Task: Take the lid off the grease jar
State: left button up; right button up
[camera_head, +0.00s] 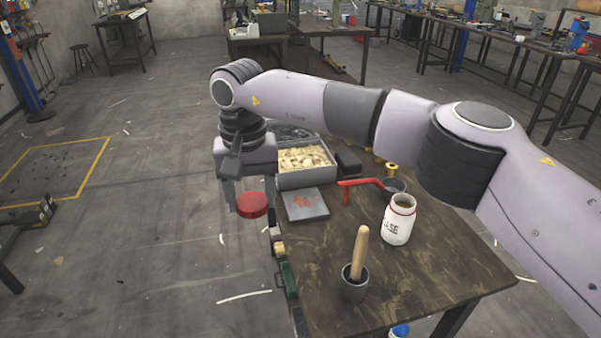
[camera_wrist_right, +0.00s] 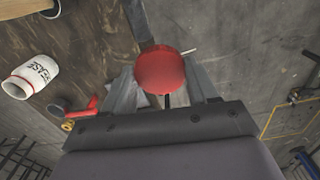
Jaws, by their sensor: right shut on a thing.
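The white grease jar (camera_head: 399,220) stands upright on the dark workbench (camera_head: 440,275), its top open with a red ring at the neck. It also shows in the right wrist view (camera_wrist_right: 30,77). The round red lid (camera_head: 252,205) is apart from the jar, between the fingers of my right gripper (camera_head: 250,196). The gripper is shut on it and holds it off the table, at the bench's left edge in the head view. In the right wrist view the lid (camera_wrist_right: 160,69) sits between both fingers. My left gripper is not in view.
A grey cup with a wooden-handled tool (camera_head: 355,283) stands in front of the jar. A grey bin of pale pieces (camera_head: 304,160), a grey flat block (camera_head: 306,204) and a red-handled tool (camera_head: 362,183) lie farther back. The bench's front right is clear.

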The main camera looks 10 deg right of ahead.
aim_at(399, 217)
jog(key=l+u, duration=0.1)
jog(key=u, duration=0.85)
jog(key=k+l, duration=0.1)
jog(key=l, duration=0.45)
jog(key=k+l, duration=0.1)
jog(key=l, duration=0.5)
jog(key=k+l, duration=0.1)
jog(key=l, duration=0.45)
jog(key=u, duration=0.05)
